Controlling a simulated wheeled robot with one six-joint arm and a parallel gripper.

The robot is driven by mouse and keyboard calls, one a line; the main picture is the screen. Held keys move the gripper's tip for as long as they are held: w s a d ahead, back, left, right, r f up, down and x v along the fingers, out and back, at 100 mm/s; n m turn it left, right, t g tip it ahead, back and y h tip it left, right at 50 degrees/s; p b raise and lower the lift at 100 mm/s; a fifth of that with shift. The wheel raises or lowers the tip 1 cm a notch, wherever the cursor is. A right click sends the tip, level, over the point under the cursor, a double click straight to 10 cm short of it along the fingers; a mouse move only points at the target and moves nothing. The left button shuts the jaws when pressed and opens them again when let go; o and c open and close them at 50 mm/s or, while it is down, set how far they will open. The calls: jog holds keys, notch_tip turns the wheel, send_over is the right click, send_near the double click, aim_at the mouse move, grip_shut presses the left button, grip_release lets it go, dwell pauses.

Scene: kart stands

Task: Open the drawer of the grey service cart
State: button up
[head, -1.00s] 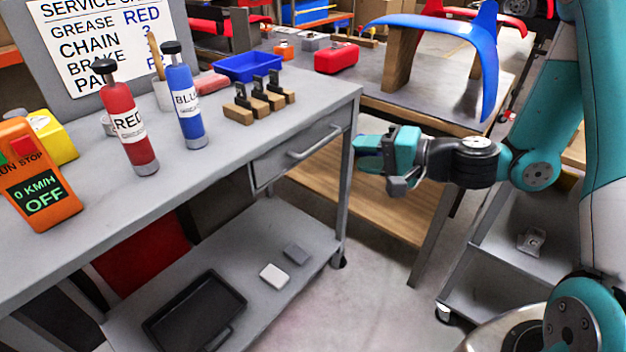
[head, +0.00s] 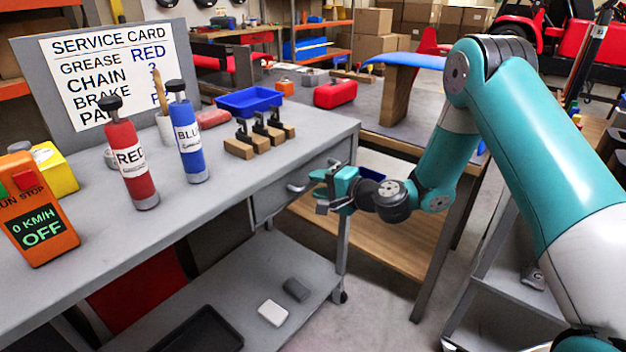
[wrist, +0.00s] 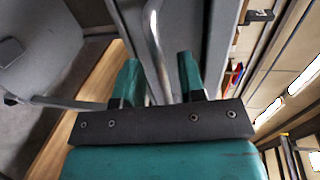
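The grey service cart (head: 105,228) stands at the left in the head view. Its drawer (head: 268,200) is under the right end of the top and looks shut. The drawer's bar handle (head: 298,186) is partly hidden by my gripper (head: 318,191). In the wrist view, the handle (wrist: 154,40) runs between the two teal fingers of my gripper (wrist: 157,60). The fingers are apart, with gaps beside the bar, so the gripper is open around the handle and not clamped on it.
Red and blue bottles (head: 188,138), a blue tray (head: 248,101) and small wooden blocks (head: 255,140) stand on the cart top. A workbench (head: 420,118) with a wooden lower shelf is close behind my gripper. Grey shelving (head: 505,270) stands below my arm.

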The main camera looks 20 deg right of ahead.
jog(key=shift+x, duration=1.25)
grip_shut()
jog(key=shift+s+d, duration=0.1)
